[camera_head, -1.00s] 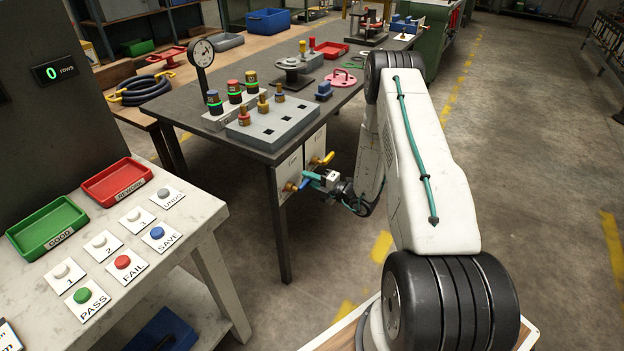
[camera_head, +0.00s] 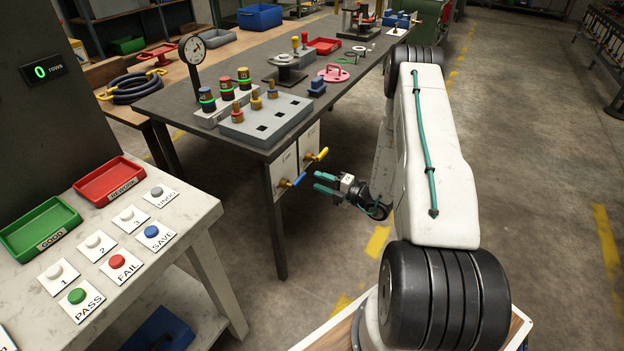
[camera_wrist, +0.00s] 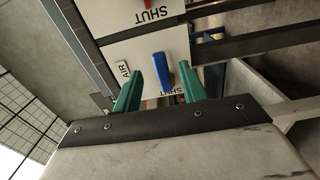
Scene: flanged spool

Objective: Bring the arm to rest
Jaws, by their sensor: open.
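My gripper (camera_head: 322,182), with teal fingers, is in the air just right of the dark workbench's front corner. It is open and empty, and it is apart from the valve handles. In the wrist view my gripper (camera_wrist: 160,92) has its two fingers spread, with the blue valve handle (camera_wrist: 163,72) seen between them and beyond. In the head view the blue handle (camera_head: 298,180) and a yellow handle (camera_head: 317,155) stick out from white panels under the bench top. The wrist view shows SHUT lettering and an AIR label on the panel.
The dark workbench (camera_head: 170,105) carries a grey block with sockets (camera_head: 265,122), a dial gauge (camera_head: 194,46), a flanged spool (camera_head: 286,60) and a pink part (camera_head: 333,73). A button table (camera_head: 190,205) with green and red trays stands at left. Open floor lies to the right.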

